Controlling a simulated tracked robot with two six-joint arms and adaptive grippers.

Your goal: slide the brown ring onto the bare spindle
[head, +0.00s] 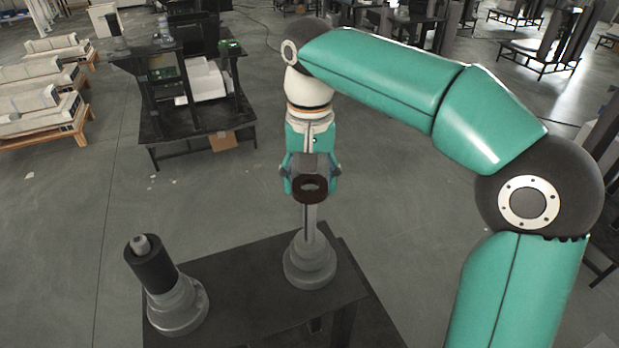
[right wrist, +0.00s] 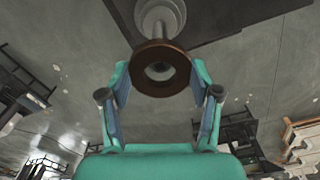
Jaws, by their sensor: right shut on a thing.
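The brown ring (head: 310,198) is held level between the fingers of my right gripper (head: 312,183), over the top of the bare spindle. In the right wrist view, the ring (right wrist: 160,90) sits between the two fingertips of the right gripper (right wrist: 160,72). The bare spindle (head: 309,222) is a thin grey upright post on a stepped round base. Its base also shows in the right wrist view (right wrist: 161,14), with the post running behind the ring. A grey shape shows in the ring's hole. I cannot tell whether the spindle's tip is inside it. My left gripper is out of view.
A second spindle carrying a dark cylinder (head: 150,265) stands at the left of the dark table (head: 240,287). Open floor lies behind the table. A dark workbench (head: 190,123) and pallets with pale blocks (head: 42,102) stand further back.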

